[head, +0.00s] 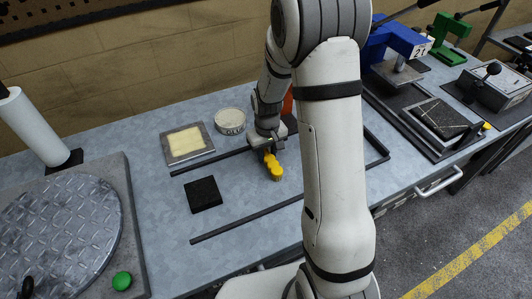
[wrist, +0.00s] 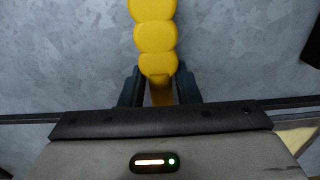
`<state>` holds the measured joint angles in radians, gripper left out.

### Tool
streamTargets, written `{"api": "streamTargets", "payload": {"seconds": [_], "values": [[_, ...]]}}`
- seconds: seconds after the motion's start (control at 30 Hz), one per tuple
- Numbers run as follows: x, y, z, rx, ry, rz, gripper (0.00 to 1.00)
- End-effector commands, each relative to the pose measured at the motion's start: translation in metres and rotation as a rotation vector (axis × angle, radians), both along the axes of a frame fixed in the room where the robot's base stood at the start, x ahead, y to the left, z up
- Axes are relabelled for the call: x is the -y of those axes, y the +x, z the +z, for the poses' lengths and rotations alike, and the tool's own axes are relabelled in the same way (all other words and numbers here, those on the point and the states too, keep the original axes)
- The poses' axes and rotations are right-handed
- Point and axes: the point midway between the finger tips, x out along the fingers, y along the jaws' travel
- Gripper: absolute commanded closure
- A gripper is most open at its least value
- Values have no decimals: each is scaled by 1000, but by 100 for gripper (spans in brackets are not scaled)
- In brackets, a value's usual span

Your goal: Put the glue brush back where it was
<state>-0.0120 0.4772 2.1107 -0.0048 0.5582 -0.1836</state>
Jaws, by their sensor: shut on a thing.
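The glue brush, a yellow piece with rounded lobes, is in my gripper (head: 266,152). In the head view the glue brush (head: 273,170) sticks out of the jaws toward the front, over the grey bench. In the wrist view the glue brush (wrist: 155,38) runs from between the two dark fingers of my gripper (wrist: 160,90) to the top edge. The jaws are shut on its narrow yellow part. I cannot tell whether its far end touches the bench or hangs just above it.
Black rails (head: 245,219) lie around the gripper on the bench (head: 160,230). A black square pad (head: 204,195), a framed pale yellow tile (head: 186,143) and a round pale tin (head: 230,121) are to its left. An orange-red item (head: 288,104) is partly hidden behind my arm.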

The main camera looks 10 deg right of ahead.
Motion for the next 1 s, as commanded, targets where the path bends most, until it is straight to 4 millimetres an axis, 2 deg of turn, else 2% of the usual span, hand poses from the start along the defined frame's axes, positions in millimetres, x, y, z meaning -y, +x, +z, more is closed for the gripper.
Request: {"api": "streamTargets", "payload": {"seconds": [0.03, 0.27, 0.5, 0.63, 0.77, 1.0], "values": [[0, 0, -1, 0, 0, 0, 69], [0, 0, 0, 0, 0, -1, 50], [1, 0, 0, 0, 0, -1, 49], [1, 1, 8, 2, 0, -2, 49], [1, 1, 30, 4, 0, -2, 49], [1, 1, 83, 5, 1, -2, 49]]}}
